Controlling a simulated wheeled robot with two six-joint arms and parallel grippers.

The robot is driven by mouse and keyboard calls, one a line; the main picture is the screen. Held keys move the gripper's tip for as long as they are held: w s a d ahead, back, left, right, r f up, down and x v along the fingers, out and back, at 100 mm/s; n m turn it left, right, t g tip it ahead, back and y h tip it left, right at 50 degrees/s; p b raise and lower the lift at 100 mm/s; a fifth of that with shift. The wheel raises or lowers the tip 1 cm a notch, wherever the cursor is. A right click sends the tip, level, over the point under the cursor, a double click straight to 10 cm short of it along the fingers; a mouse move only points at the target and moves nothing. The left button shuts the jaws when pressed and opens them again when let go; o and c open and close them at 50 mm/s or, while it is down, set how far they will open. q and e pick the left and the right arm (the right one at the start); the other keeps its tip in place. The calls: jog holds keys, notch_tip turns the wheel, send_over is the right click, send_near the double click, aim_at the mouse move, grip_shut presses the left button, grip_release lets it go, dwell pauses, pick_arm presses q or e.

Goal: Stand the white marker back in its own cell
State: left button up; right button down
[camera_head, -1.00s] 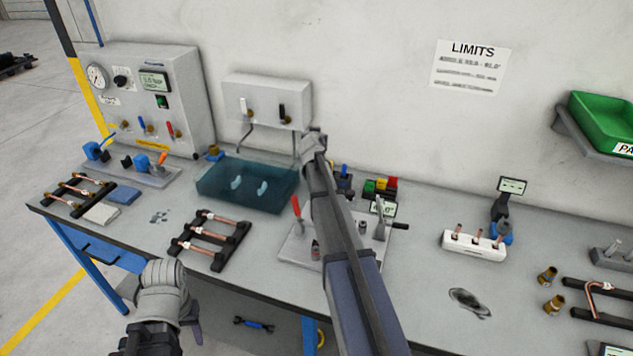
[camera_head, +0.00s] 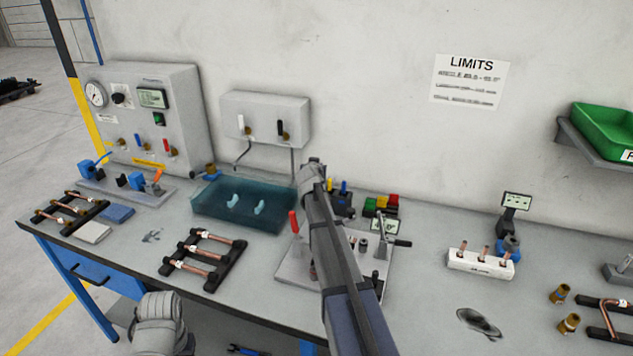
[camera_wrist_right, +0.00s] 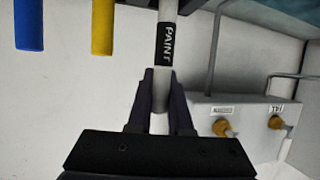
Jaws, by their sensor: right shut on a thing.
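In the right wrist view my right gripper (camera_wrist_right: 161,80) is shut on the white marker (camera_wrist_right: 167,10), which has a black band reading PAINT. The marker stands lengthwise between the fingers, and its far end leaves the top of the picture. A blue marker (camera_wrist_right: 28,25) and a yellow marker (camera_wrist_right: 102,27) hang into that view at upper left, apart from it. In the head view a blue marker (camera_head: 331,184) and a yellow marker (camera_head: 344,186) stand in a dark holder (camera_head: 346,208), partly hidden by my right arm. Its cells cannot be made out. My left gripper is out of view.
A teal tray (camera_head: 240,222) lies left of my right arm, below a wall box (camera_head: 262,110) with valves. Red, yellow and green blocks (camera_head: 382,205) and a lever fixture (camera_head: 385,235) are close on the right. A tube rack (camera_head: 203,262) is in front.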

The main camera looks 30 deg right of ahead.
notch_tip(320, 180, down, 4)
jog(key=b, duration=0.4)
jog(key=shift+f, duration=0.2)
jog(key=shift+f, duration=0.15)
jog(key=c, duration=1.3)
grip_release()
jog(key=shift+f, duration=0.1)
jog(key=o, duration=0.5)
jog(key=shift+c, duration=0.2)
jog(key=shift+b, duration=0.3)
